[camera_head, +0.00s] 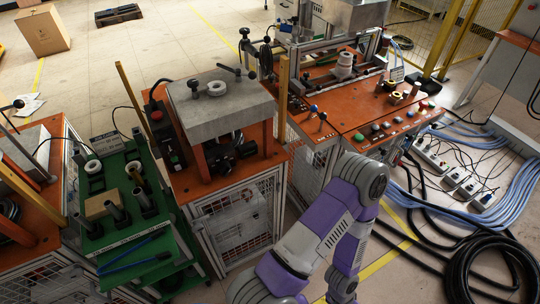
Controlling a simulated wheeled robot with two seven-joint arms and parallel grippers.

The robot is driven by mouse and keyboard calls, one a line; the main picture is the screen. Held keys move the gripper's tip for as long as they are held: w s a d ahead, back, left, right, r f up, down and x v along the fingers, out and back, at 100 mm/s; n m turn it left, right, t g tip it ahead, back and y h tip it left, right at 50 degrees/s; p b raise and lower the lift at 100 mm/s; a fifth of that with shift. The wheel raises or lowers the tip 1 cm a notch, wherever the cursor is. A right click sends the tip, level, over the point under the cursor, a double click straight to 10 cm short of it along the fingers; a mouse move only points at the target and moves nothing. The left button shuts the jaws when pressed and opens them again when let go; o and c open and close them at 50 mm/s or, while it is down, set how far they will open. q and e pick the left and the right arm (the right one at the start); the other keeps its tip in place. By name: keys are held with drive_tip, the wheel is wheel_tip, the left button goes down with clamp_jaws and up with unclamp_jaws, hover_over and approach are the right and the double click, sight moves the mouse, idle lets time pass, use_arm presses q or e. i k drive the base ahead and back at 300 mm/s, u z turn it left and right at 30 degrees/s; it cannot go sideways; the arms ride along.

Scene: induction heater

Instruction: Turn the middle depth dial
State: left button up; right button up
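An orange control panel (352,118) at the upper right carries a row of small coloured buttons and knobs, among them a green one (358,137) and a red one (423,105). The parts are too small to tell which is the middle depth dial. One purple and grey arm of mine rises from the bottom centre and bends back down below the control panel. Neither gripper shows.
A green cart (118,215) with tubes and a cardboard-coloured block (101,206) stands at the left. Power strips (466,182), blue cables and a black hose coil (487,268) lie on the floor at the right. A yellow fence (459,35) stands at the back right.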

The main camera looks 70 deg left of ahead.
sight(224, 166)
drive_tip(key=i, duration=2.35)
drive_tip(key=u, duration=4.85)
drive_tip(key=i, duration=1)
drive_tip(key=u, duration=0.05)
